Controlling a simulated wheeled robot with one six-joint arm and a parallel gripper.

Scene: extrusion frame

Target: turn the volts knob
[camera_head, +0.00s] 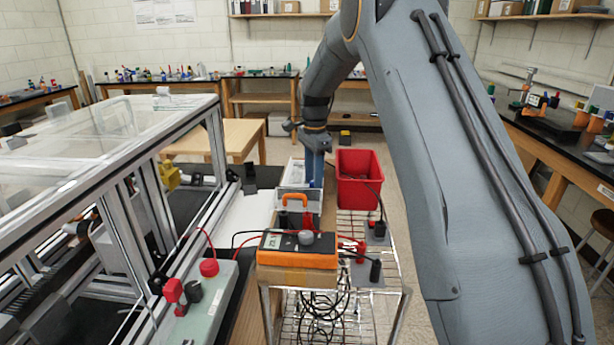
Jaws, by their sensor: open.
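An orange meter (325,261) sits on a brown box on the wire cart. Its top panel has a small display and a round grey knob (305,238), which seems to be the volts knob; its markings are too small to read. My arm comes down from the top right and ends beyond the meter. My gripper (316,172) points down there, above the far part of the cart, well apart from the knob. It is open; its fingertips are small and hard to make out, and nothing is visibly held.
Black and red leads run around the meter and hang below it. A red bin (359,179) and a grey case with an orange handle (294,199) stand behind it. A pale box (207,303) with red and black knobs lies left, beside the extrusion frame (123,240).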

